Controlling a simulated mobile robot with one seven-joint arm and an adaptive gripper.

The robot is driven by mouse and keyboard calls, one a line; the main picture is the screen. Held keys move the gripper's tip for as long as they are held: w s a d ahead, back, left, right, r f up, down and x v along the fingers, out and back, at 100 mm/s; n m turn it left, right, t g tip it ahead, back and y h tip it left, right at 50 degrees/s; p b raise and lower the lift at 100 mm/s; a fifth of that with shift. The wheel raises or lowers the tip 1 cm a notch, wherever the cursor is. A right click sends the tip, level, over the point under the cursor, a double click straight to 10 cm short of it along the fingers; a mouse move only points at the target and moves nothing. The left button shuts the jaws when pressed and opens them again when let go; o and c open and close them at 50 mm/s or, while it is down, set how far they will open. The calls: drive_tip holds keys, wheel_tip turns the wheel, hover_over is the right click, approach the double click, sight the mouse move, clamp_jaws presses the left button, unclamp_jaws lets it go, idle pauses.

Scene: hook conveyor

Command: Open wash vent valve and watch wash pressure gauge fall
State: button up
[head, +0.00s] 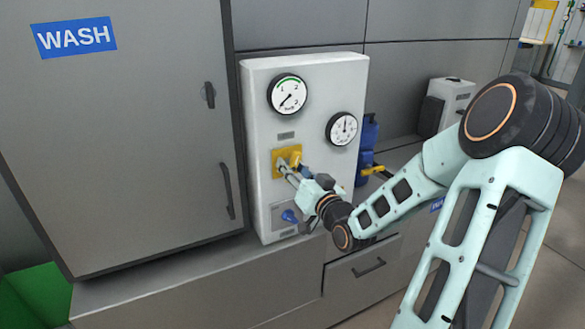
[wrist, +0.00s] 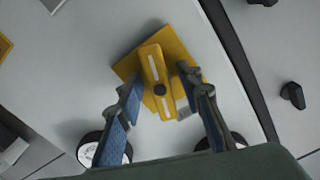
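The yellow valve handle (wrist: 157,78) on a square yellow plate (wrist: 193,52) fills the middle of the wrist view. In the head view the yellow valve (head: 289,155) sits on a pale panel (head: 318,80), partly hidden by my gripper (head: 286,170). In the wrist view my gripper (wrist: 162,80) is open, its blue-padded fingers on either side of the handle, with a visible gap at the left finger. Contact at the right finger is unclear. The upper gauge (head: 287,94) has a green arc and its needle points lower left. The smaller gauge (head: 342,129) has its needle near upright.
A grey cabinet (head: 120,130) labelled WASH stands left of the panel. A blue valve (head: 290,216) is just below my gripper. Another blue fitting with a yellow handle (head: 372,170) is to the right. A drawer (head: 362,280) lies beneath.

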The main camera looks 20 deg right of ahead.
clamp_jaws()
drive_tip(key=n+b, duration=0.2)
drive_tip(key=shift+f+b, duration=0.25)
drive_tip(key=shift+b, duration=0.05)
drive_tip(key=shift+n+b, duration=0.8)
drive_tip(key=shift+b, duration=0.05)
drive_tip(key=shift+r+n+b, duration=0.2)
drive_tip(key=shift+n+b, duration=0.1)
drive_tip(key=shift+n, duration=0.1)
unclamp_jaws()
